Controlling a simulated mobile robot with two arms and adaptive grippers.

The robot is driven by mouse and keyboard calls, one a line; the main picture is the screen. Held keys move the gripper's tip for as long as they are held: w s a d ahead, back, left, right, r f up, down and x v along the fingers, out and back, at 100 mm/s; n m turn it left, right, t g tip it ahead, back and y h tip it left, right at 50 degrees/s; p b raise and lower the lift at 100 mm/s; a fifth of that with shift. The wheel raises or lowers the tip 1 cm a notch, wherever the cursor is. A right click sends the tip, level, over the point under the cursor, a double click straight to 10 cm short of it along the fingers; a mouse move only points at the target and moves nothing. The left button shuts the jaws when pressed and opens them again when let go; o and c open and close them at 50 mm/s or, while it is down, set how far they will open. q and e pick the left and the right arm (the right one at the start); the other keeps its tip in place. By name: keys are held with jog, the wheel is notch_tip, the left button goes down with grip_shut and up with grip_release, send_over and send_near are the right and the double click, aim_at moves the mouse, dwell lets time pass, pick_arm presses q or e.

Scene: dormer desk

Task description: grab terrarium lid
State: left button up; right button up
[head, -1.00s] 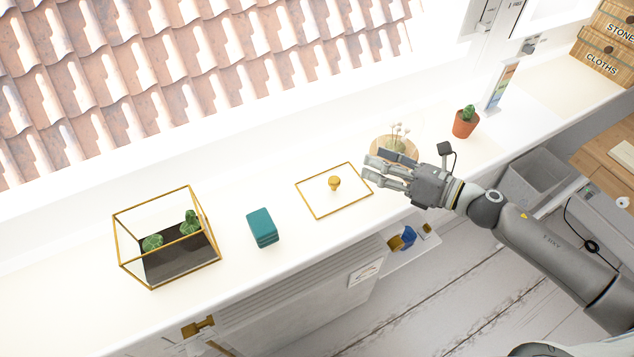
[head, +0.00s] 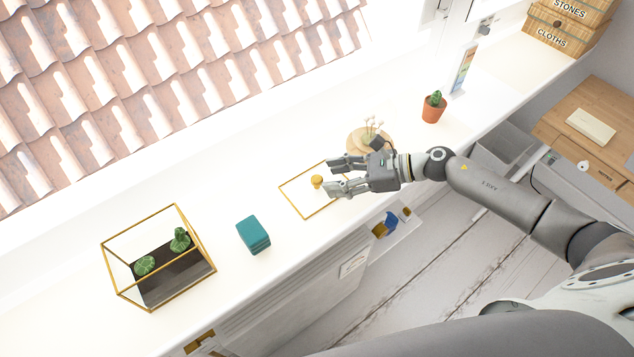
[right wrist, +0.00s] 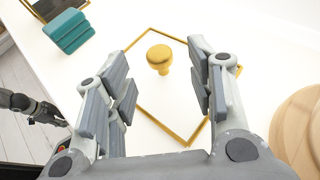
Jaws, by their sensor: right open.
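The terrarium lid (head: 297,209) is a flat glass pane with a gold frame and a round gold knob (head: 317,181). It lies on the white sill. In the right wrist view the knob (right wrist: 160,57) stands ahead of and between the open fingers, not touched. My right gripper (head: 332,178) is open and empty, just right of the knob, with its fingers over the lid's right side. The open-topped glass terrarium (head: 160,262) with gold edges holds cacti on dark soil at the left. My left gripper is not in the head view.
A teal stacked block (head: 254,235) sits between terrarium and lid; it also shows in the right wrist view (right wrist: 68,30). A round wooden piece with white stems (head: 362,140) stands close behind my right gripper. A potted cactus (head: 433,107) is farther right.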

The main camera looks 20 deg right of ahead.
aim_at(320, 178)
jog(key=p+x, duration=0.1)
jog(key=x, duration=0.2)
jog(key=shift+a, duration=0.25)
jog(key=shift+w+a+f, duration=0.1)
jog(key=shift+w+a, duration=0.05)
jog(key=shift+c, duration=0.4)
grip_shut()
